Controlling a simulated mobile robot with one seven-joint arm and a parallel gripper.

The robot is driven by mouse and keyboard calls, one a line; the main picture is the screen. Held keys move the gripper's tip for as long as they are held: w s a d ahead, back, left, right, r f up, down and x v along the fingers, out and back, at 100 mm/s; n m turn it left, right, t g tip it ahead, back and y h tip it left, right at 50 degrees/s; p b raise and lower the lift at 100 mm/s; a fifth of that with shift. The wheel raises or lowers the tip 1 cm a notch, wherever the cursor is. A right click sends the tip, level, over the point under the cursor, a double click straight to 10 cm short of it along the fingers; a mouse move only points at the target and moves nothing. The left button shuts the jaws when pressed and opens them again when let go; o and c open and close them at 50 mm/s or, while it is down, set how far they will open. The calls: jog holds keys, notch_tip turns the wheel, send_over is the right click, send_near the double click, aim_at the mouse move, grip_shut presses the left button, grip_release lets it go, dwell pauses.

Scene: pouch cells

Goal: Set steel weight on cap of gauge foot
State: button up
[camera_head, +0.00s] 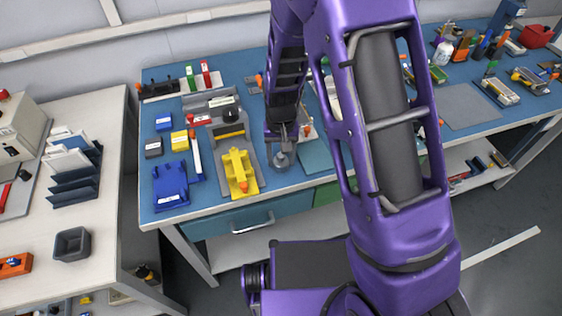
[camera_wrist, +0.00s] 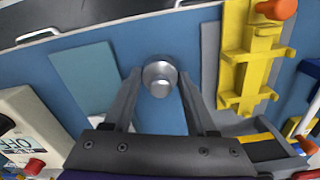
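The steel weight (camera_wrist: 160,79) is a shiny round piece with a smaller knob. It sits between the two fingertips of my gripper (camera_wrist: 160,72) in the wrist view, and the fingers close in on its sides. In the head view the weight (camera_head: 282,160) hangs at the end of my gripper (camera_head: 282,142), over the front part of the blue bench, right of the yellow fixture. It appears to be above the bench surface. I cannot clearly make out the gauge foot or its cap; my arm hides part of the bench.
The yellow fixture (camera_head: 240,172) stands close left of the weight; it also shows in the wrist view (camera_wrist: 249,60). A teal mat (camera_wrist: 86,75) lies flat on the bench. A white device marked OFF (camera_wrist: 30,128) stands nearby. Blue holders (camera_head: 170,186) are farther left.

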grip_shut()
